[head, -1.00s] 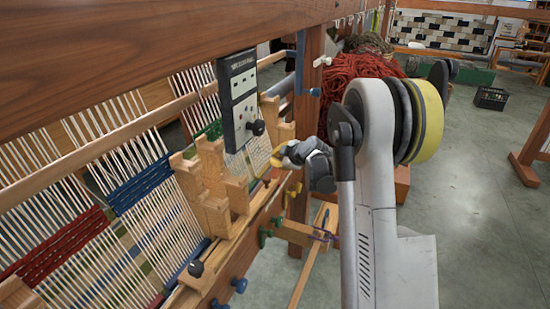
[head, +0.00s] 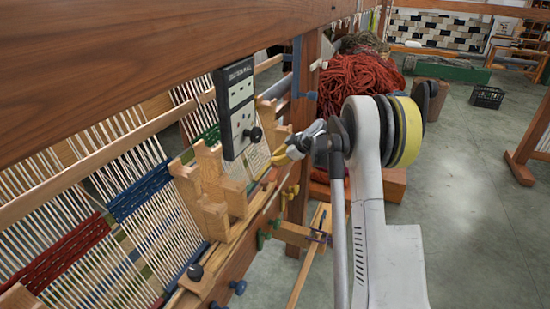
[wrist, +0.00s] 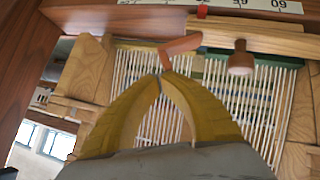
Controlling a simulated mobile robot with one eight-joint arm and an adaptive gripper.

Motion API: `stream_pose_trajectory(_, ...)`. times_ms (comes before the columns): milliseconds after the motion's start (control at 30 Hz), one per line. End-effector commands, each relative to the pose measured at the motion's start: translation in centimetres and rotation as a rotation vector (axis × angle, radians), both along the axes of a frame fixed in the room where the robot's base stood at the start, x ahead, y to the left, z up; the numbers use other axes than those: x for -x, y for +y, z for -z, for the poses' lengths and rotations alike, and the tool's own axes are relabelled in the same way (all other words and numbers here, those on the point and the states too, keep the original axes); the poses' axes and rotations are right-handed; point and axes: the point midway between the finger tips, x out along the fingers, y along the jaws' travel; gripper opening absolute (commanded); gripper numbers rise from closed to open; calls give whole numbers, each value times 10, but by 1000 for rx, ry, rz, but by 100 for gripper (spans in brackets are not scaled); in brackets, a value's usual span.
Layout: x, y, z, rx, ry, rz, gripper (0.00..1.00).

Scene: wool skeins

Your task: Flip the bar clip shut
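My gripper (wrist: 162,79) points at the loom's front in the wrist view. Its two yellow fingers meet at their tips, with nothing clearly held between them. An orange-red bent lever (wrist: 181,46), which looks like the bar clip, stands tilted just beyond the fingertips. Its lower end overlaps the tips in the picture; I cannot tell whether they touch. In the head view my gripper (head: 279,156) is beside the loom's front beam, right of the dark control box. The clip cannot be made out clearly there.
A brown peg (wrist: 240,58) stands right of the lever. A dark box with a knob (head: 237,108) hangs close left of my gripper. Wooden uprights (head: 213,195) and stretched warp threads (head: 88,205) lie further left. Open floor (head: 475,200) is at the right.

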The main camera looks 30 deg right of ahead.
Motion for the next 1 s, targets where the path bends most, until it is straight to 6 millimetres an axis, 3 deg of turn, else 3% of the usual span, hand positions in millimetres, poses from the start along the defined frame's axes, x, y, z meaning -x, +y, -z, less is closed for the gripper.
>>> stream_pose_trajectory(500, -6, -7, 5, -99, 77, -1, 0)
stream_pose_trajectory(1000, 4, 6, 7, -97, 76, -1, 0)
